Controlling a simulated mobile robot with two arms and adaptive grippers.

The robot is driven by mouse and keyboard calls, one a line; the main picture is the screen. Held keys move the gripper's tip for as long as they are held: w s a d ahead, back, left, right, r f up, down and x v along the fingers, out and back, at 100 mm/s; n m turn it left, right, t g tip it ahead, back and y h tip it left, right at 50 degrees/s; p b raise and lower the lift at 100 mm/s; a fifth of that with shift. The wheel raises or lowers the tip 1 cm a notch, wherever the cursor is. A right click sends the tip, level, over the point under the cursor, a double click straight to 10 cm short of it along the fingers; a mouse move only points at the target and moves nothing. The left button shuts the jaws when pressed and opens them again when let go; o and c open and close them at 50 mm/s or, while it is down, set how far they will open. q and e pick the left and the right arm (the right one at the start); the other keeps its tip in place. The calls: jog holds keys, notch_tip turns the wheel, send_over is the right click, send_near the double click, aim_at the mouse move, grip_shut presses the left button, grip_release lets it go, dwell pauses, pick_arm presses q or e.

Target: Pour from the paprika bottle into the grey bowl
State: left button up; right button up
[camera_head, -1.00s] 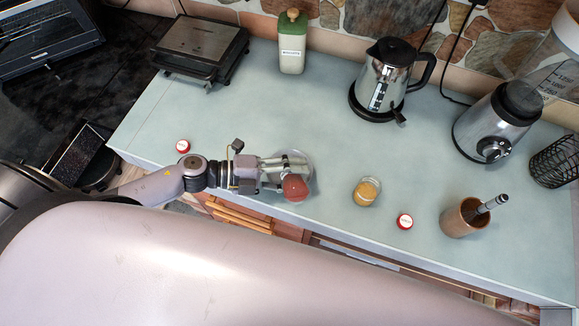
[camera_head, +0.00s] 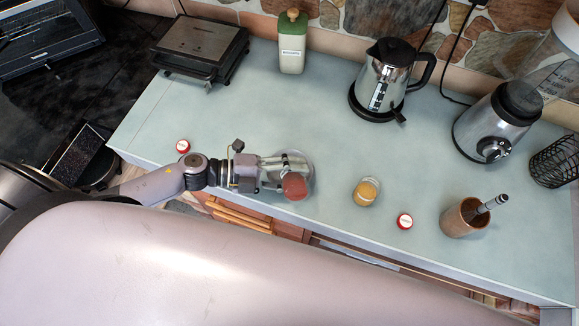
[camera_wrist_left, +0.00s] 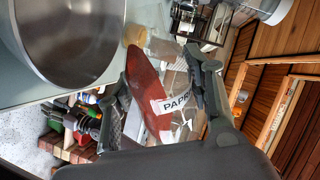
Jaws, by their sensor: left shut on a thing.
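The paprika bottle (camera_head: 294,187) is a clear container with red-brown powder. It also shows in the left wrist view (camera_wrist_left: 150,98), with part of its white label readable as "PAPRI". My left gripper (camera_head: 285,168) is shut on it, with a finger on either side, and the bottle is tilted. The grey bowl (camera_head: 308,167) is mostly hidden behind my gripper and the bottle in the head view. In the left wrist view the bowl (camera_wrist_left: 85,45) is a large, shiny metal bowl at upper left, close to the bottle. No falling powder can be made out. My right gripper is out of view.
A yellow-brown spice jar (camera_head: 365,192), a red-and-white lid (camera_head: 405,221) and a copper-coloured cup (camera_head: 463,218) stand to the right. Another lid (camera_head: 183,146) lies left. A kettle (camera_head: 390,80), green bottle (camera_head: 292,45), grill (camera_head: 203,48) and blender (camera_head: 497,122) stand behind. The middle counter is clear.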

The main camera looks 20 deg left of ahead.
pick_arm(q)
jog(key=shift+w+a+r+n+p, duration=0.1)
jog(key=shift+w+r+n+p, duration=0.1)
jog(key=shift+n+p, duration=0.15)
dwell(1.2)
jog(key=shift+w+a+r+n+g+h, duration=0.2)
jog(key=shift+w+n+g+h, duration=0.15)
jog(key=shift+n, duration=0.3)
dwell(1.8)
